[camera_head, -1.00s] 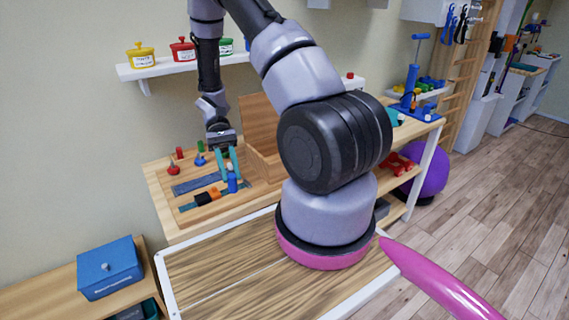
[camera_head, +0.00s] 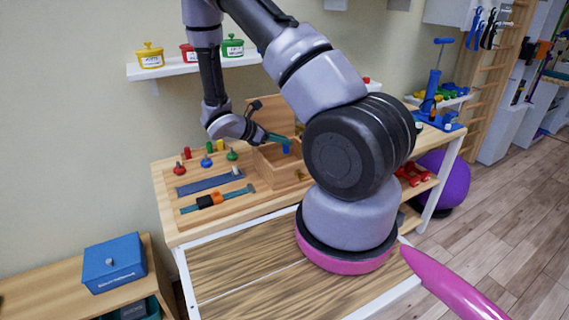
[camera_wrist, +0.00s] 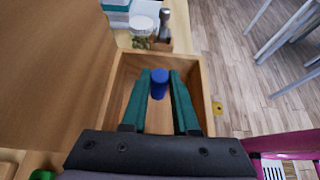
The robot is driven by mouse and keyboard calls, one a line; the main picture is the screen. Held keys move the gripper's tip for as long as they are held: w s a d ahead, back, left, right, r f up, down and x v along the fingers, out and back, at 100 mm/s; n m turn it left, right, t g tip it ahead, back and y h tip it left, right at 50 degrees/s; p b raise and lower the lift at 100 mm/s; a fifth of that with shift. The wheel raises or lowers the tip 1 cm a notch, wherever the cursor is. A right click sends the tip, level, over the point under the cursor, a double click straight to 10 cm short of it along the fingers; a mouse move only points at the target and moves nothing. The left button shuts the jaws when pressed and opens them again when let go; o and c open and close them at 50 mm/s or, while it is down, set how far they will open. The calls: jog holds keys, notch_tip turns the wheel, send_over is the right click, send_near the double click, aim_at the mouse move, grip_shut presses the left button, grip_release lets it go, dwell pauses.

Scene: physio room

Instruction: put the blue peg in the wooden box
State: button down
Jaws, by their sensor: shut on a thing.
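The blue peg (camera_head: 286,149) is held at the tips of my gripper (camera_head: 279,139), over the wooden box (camera_head: 290,181). In the wrist view the blue peg (camera_wrist: 159,84) sits between the two teal fingers (camera_wrist: 159,80), which are shut on it. The box's wooden walls (camera_wrist: 204,78) surround the peg in that view, and the bare floor of the box shows below it. The box is open, with its lid raised at the back. I cannot tell exactly how high the peg is above the box floor.
Left of the box, a wooden tray (camera_head: 240,203) holds colored knobbed pieces and a blue strip (camera_head: 210,182). A shelf with labelled pots (camera_head: 190,68) hangs on the wall behind. A white jar (camera_wrist: 142,25) stands beyond the box.

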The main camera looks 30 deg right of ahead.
jog(key=shift+f, duration=3.5)
jog(key=shift+f, duration=0.15)
jog(key=c, duration=0.7)
grip_release()
